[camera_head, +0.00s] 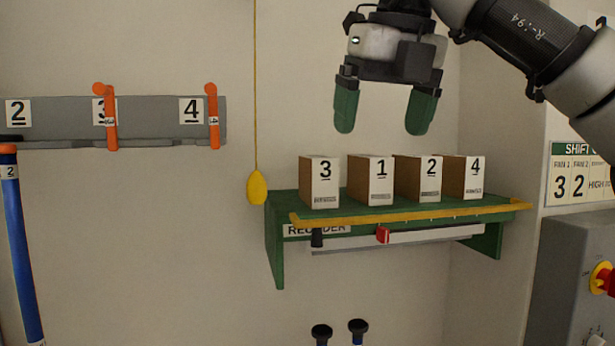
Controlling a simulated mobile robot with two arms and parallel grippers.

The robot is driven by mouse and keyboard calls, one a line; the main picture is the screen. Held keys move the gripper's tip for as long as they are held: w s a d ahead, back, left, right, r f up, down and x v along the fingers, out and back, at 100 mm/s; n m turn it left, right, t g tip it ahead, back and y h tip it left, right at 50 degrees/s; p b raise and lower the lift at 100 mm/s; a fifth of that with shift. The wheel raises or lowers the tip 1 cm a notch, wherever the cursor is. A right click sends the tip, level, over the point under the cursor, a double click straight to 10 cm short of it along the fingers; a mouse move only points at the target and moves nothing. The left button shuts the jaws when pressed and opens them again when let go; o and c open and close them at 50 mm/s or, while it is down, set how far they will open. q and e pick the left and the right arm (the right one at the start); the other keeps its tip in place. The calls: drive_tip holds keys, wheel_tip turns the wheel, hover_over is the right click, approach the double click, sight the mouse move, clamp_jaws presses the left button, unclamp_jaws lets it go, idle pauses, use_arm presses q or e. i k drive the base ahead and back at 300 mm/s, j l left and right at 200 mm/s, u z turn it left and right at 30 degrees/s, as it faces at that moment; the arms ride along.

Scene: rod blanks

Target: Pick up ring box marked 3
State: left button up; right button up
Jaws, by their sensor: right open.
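The ring box marked 3 (325,185) is a small upright carton with a white front and brown side. It stands at the left end of a green wall shelf (275,225). Ring boxes marked 1 (382,183), 2 (429,181) and 4 (473,179) stand to its right in that order. My right gripper (385,115) is open and empty, with its two green fingers pointing down. It hangs above the shelf, higher than the boxes and over the gap between boxes 3 and 1 and box 1 itself, as seen here. My left gripper is not in view.
A yellow lip (410,213) runs along the shelf front. A yellow pull (257,188) hangs on a cord just left of the shelf. A grey rack (150,125) with orange hooks is on the left wall. A grey cabinet (565,265) stands at lower right.

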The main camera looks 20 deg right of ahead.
sight(318, 175)
drive_tip(key=i, duration=0.9)
